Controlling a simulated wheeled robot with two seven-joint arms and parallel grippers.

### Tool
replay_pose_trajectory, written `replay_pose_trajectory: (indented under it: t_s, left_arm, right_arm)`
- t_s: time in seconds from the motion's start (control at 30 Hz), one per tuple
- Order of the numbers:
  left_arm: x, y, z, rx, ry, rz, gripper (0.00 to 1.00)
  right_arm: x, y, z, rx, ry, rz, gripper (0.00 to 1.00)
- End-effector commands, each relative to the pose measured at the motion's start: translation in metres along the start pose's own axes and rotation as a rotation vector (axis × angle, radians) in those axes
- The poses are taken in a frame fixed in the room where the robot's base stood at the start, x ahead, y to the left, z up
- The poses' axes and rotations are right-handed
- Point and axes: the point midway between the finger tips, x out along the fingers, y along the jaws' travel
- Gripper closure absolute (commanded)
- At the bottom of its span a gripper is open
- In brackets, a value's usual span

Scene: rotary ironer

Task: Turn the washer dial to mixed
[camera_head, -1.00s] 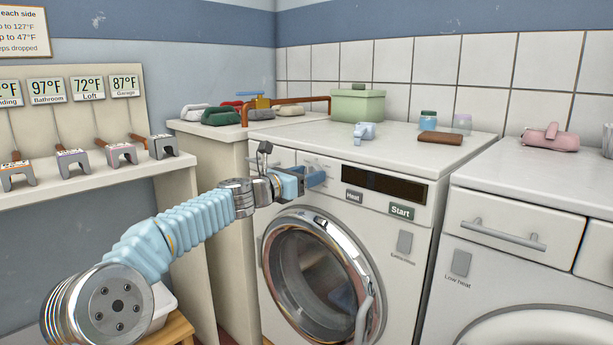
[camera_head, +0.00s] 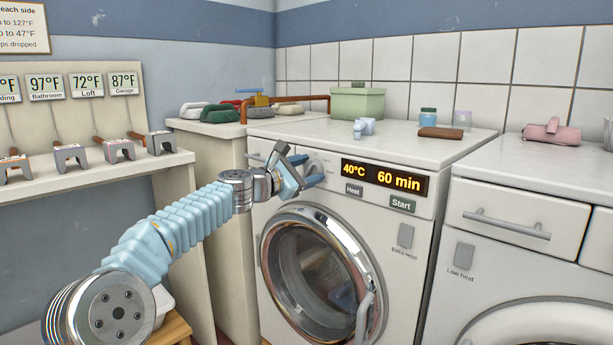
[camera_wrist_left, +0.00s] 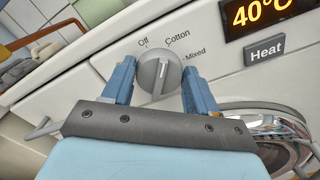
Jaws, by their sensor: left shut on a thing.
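The washer (camera_head: 330,215) stands in the middle of the head view. Its round grey dial (camera_wrist_left: 160,72) shows in the left wrist view, with the labels Off, Cotton and Mixed (camera_wrist_left: 196,53) around its upper side. A pale line runs on the dial's face; which label it marks is hard to tell. My left gripper (camera_head: 307,170) is at the washer's panel, its two blue fingers on either side of the dial and shut on it, tilted. The washer's display (camera_head: 384,178) is lit and reads 40°C and 60 min. My right gripper is out of view.
Heat (camera_head: 352,190) and Start (camera_head: 402,204) buttons sit right of the dial. The round door (camera_head: 318,275) is below. A green box (camera_head: 357,104), a small light-blue item and jars stand on top. A second white machine (camera_head: 530,220) is at the right.

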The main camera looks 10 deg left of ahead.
Motion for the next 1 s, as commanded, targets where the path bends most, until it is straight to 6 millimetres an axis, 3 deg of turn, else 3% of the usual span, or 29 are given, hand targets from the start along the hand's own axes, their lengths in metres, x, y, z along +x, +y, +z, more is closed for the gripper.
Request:
replay_pose_trajectory:
  t_s: [0.6,1.0]
  left_arm:
    - [0.0,-0.005,-0.003,0.577,-0.001,-0.001,0.72]
    - [0.0,-0.006,-0.003,0.846,-0.002,-0.003,0.72]
  right_arm:
    - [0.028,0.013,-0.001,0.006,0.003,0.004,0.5]
    - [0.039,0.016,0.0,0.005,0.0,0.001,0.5]
